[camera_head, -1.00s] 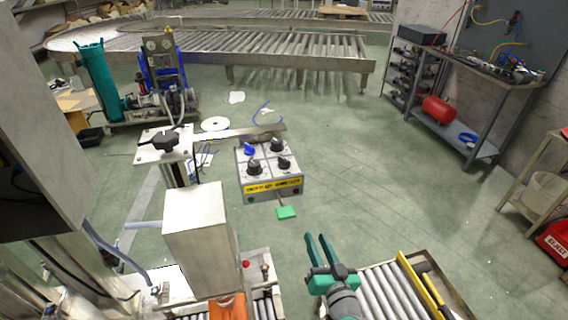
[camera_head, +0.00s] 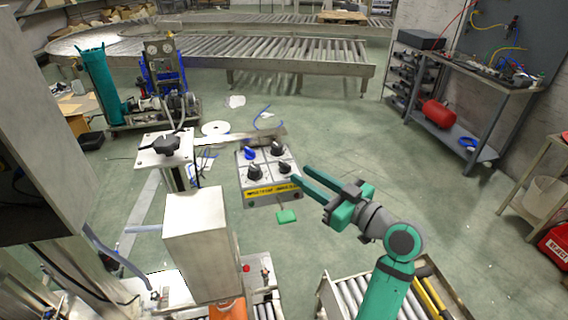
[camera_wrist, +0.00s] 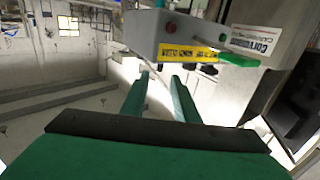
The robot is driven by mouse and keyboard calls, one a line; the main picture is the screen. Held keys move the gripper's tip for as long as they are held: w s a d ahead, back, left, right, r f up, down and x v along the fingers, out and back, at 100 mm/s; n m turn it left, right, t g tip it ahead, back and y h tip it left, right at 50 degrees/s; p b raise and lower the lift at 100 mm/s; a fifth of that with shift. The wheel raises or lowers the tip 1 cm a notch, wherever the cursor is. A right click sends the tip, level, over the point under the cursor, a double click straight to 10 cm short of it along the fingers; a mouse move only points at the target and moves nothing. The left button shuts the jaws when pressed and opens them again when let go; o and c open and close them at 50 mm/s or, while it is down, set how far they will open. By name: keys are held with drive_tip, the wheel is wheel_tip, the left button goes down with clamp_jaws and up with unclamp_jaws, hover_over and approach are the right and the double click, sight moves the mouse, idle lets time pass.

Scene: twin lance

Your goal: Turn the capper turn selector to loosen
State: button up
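The grey control box (camera_head: 270,190) stands on a post in the middle of the head view. Its top carries a blue knob (camera_head: 250,154) and three black knobs: back right (camera_head: 277,148), front left (camera_head: 255,172) and front right (camera_head: 284,167). Their labels are too small to read, so I cannot tell which is the turn selector. My gripper (camera_head: 298,174) is open and empty, its fingertips by the box's right front edge, close to the front right knob. Contact cannot be told. In the wrist view, the box (camera_wrist: 145,30) lies beyond the parted fingers (camera_wrist: 160,76).
A black handle on a plate (camera_head: 168,144) is at left. Floor right of the box is clear.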

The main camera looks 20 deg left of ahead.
sight(285, 163)
drive_tip(key=x, duration=0.8)
drive_tip(key=shift+w, duration=0.2)
drive_tip(key=shift+c, duration=0.6)
clamp_jaws()
